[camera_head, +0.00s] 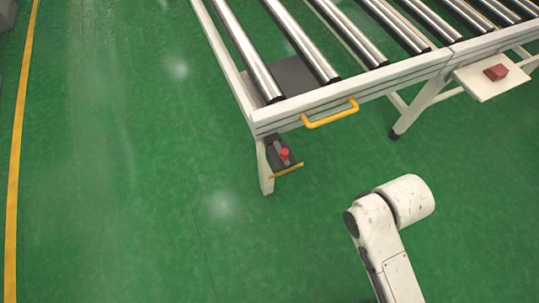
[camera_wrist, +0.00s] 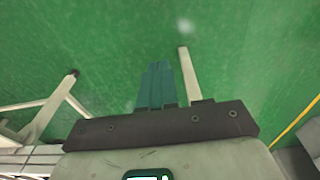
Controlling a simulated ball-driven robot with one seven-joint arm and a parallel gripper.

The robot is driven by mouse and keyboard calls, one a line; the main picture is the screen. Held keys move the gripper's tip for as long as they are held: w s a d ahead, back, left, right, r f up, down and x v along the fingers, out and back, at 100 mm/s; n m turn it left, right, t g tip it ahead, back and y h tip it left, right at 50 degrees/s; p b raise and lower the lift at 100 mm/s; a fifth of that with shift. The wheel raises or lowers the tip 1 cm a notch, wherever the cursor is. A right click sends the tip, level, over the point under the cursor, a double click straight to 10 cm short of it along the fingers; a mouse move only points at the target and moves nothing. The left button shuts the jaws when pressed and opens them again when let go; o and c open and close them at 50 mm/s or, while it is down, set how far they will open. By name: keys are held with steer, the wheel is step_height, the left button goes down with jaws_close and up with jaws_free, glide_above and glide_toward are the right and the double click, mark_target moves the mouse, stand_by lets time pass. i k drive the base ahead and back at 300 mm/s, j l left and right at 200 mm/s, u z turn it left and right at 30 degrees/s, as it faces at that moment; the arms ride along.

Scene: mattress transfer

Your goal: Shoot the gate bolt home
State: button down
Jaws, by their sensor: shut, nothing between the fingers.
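A small dark fitting with a red knob (camera_head: 285,154) sits at the near corner leg of the roller conveyor (camera_head: 352,100), just below its end rail. It looks like the bolt, but how far it is shot cannot be told. A yellow strip (camera_head: 286,171) lies just under it. A yellow handle (camera_head: 330,114) is fixed on the rail to its right. My gripper (camera_wrist: 158,64) shows in the wrist view as teal fingers, shut together and empty over green floor. The red knob is not seen there. In the head view only my arm shows, lower right, apart from the conveyor.
A white shelf with a red block (camera_head: 496,72) juts from the conveyor's right side. Conveyor legs (camera_head: 411,109) stand on the green floor. The floor left of the conveyor is clear up to a yellow line (camera_head: 20,110).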

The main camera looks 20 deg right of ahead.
mark_target(283, 153)
steer(key=i+j+u, duration=0.45)
steer(key=i+j, duration=0.25)
steer(key=j, duration=0.1)
